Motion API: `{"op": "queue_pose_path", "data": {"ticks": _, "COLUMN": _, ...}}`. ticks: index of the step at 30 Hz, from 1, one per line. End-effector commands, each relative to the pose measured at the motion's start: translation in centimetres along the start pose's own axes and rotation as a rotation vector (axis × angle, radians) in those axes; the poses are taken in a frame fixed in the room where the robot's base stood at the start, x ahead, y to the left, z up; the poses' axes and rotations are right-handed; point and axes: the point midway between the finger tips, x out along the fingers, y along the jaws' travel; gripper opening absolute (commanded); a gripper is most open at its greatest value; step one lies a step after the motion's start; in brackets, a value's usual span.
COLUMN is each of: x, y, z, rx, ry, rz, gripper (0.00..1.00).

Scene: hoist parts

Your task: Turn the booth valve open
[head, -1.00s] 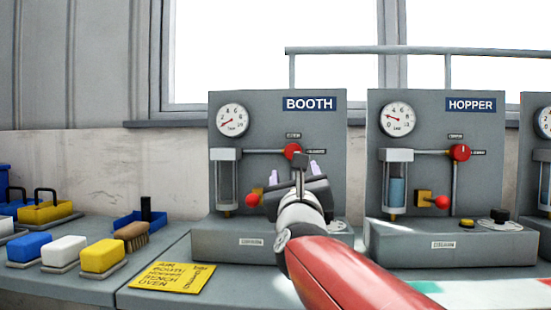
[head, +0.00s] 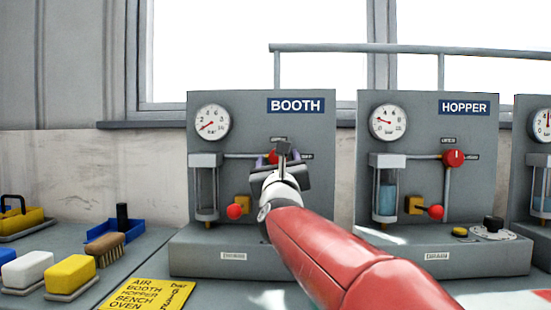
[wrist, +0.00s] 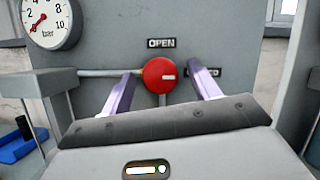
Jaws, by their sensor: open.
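The booth valve is a round red knob (head: 274,157) on the grey panel under the BOOTH sign (head: 296,105). In the wrist view the knob (wrist: 159,77) has a white mark pointing right, toward a label partly hidden by my right finger. An OPEN label (wrist: 161,43) is above the knob. My gripper (wrist: 162,90) is open, with one pale purple finger on each side of the knob; I cannot tell whether they touch it. In the head view my gripper (head: 277,168) covers part of the knob.
The booth gauge (head: 212,122) needle is near zero. A red ball handle (head: 235,211) sits lower left of the valve. The HOPPER panel (head: 345,130) stands to the right with its own red knob (head: 453,158). Brushes, blocks and a yellow sign (head: 146,294) lie at left.

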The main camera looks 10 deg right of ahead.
Motion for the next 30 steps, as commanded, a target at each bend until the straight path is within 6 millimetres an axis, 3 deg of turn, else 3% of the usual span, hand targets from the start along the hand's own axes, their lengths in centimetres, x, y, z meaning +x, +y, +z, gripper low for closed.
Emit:
{"op": "queue_pose_path", "data": {"ticks": 6, "x": 0.01, "y": 0.01, "z": -0.02, "rx": 0.0, "ry": 0.0, "rz": 0.0, "gripper": 0.6}}
{"op": "queue_pose_path", "data": {"ticks": 16, "x": -0.01, "y": 0.02, "z": -0.03, "rx": 0.0, "ry": 0.0, "rz": 0.0, "gripper": 0.17}}
{"op": "queue_pose_path", "data": {"ticks": 30, "x": -0.19, "y": 0.04, "z": -0.46, "rx": -0.109, "ry": -0.004, "rz": 0.045, "gripper": 0.16}}
